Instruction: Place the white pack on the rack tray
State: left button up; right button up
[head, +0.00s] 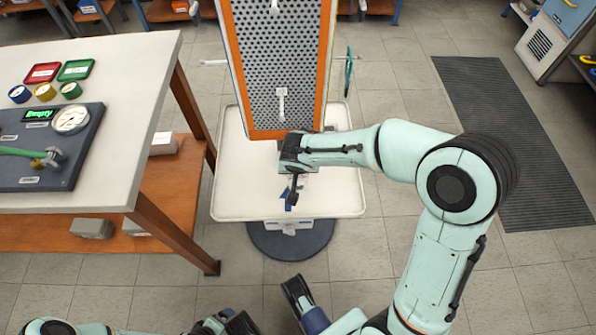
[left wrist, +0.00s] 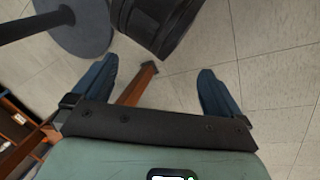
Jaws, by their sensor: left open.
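The white rack tray (head: 232,192) is at the foot of an upright perforated panel (head: 275,60). My right gripper (head: 289,195) points down over the middle of the tray; its blue fingertips show, but not whether they are open or what is between them. I cannot pick out a white pack on the white tray; the gripper may hide it. In the left wrist view, my left gripper (left wrist: 157,88) is open and empty above the floor.
A workbench (head: 130,75) with a gauge panel (head: 50,150) stands at the left. Its lower shelf (head: 180,185) carries several pale boxes. A dark floor mat (head: 500,130) lies at the right. A green handwheel (head: 348,72) sticks out beside the perforated panel.

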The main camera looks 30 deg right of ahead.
aim_at(303, 180)
notch_tip(303, 180, down, 3)
jog(key=shift+b, duration=0.5)
jog(key=shift+f, duration=0.35)
pick_arm(q)
jog(key=shift+w+a+f+t, duration=0.35)
jog(key=shift+w+f, duration=0.25)
jog(key=shift+w, duration=0.25)
pick_arm(e)
jog(key=shift+r, duration=0.1)
pick_arm(q)
jog(key=shift+a+f, duration=0.1)
pick_arm(e)
jog(key=o, duration=1.4)
jog(key=shift+c, duration=0.2)
pick_arm(q)
jog(key=shift+w+a+f, duration=0.15)
jog(key=shift+w, duration=0.15)
